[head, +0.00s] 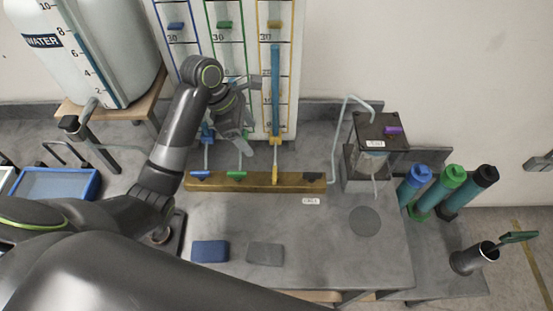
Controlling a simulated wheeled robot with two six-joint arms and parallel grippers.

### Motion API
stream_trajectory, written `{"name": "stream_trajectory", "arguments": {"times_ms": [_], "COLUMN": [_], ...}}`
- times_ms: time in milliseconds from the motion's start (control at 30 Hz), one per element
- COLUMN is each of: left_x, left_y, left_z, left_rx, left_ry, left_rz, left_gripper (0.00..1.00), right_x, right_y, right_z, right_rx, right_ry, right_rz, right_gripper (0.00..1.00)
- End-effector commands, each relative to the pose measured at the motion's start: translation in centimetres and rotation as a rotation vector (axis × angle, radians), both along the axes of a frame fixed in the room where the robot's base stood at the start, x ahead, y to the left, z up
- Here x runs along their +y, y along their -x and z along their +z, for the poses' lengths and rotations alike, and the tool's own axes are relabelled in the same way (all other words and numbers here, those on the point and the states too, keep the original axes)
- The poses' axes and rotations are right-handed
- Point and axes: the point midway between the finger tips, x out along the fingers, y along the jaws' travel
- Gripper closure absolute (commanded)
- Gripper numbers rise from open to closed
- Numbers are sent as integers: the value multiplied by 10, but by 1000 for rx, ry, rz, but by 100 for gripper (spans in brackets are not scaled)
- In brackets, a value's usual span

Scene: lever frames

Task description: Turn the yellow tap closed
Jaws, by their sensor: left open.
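The yellow tap (275,173) sits on the brass bar on the bench, below the yellow-marked column. Its handle points away from me, in line with the pipe behind it, while the blue tap (200,174) and green tap (236,174) handles lie along the bar. My left gripper (242,138) is open and empty, in front of the panel, above and left of the yellow tap in the picture. It shows no contact with the tap. My right gripper is not in view.
A lidded box (377,131) stands to the right. A blue block (210,251) and a grey pad (265,253) lie in front. The bench between is clear.

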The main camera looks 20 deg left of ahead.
Motion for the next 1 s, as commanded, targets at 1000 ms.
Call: {"name": "stream_trajectory", "arguments": {"times_ms": [1000], "left_x": [-61], "left_y": [-15], "left_z": [-154], "left_rx": [0], "left_ry": [-1], "left_rz": [-2], "left_gripper": [25], "right_x": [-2], "right_y": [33], "right_z": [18], "right_rx": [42], "right_ry": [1], "right_rz": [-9], "right_gripper": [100]}}
